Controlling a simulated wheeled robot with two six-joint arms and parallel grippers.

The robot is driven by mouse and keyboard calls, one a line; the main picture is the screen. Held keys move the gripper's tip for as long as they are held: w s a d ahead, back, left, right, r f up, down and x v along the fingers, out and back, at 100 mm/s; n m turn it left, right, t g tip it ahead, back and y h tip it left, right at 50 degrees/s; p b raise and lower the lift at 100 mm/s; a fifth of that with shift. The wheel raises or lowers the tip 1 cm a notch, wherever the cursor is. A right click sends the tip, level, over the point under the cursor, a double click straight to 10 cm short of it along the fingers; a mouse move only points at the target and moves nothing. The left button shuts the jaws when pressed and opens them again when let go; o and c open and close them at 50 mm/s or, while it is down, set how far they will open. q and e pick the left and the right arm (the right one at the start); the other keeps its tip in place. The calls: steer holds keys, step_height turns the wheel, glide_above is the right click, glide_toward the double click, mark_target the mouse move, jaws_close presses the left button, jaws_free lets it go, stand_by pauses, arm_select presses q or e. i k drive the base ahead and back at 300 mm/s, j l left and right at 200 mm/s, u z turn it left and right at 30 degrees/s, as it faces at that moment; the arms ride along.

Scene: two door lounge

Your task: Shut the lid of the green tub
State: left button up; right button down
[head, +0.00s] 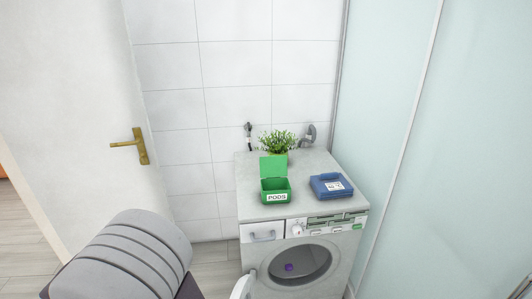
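The green tub (276,191) stands on top of a washing machine, left of centre on it, with a white label reading "PODS" on its front. Its green lid (273,167) stands up at the back edge of the tub, open. The inside of the tub shows as dark green. Neither of my grippers is in view.
A blue box (331,186) with a white label sits right of the tub on the washing machine (245,192). A leafy green plant (278,142) stands behind the lid. A grey ribbed object (135,258) fills the lower left. A glass panel (385,110) rises at right.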

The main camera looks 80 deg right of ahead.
mark_target(270, 166)
steer(key=i+l+z, duration=0.3)
steer(key=z, duration=0.2)
steer(key=i+z, duration=1)
steer(key=i+j+z, duration=0.3)
steer(key=z, duration=0.2)
steer(key=i, duration=0.1)
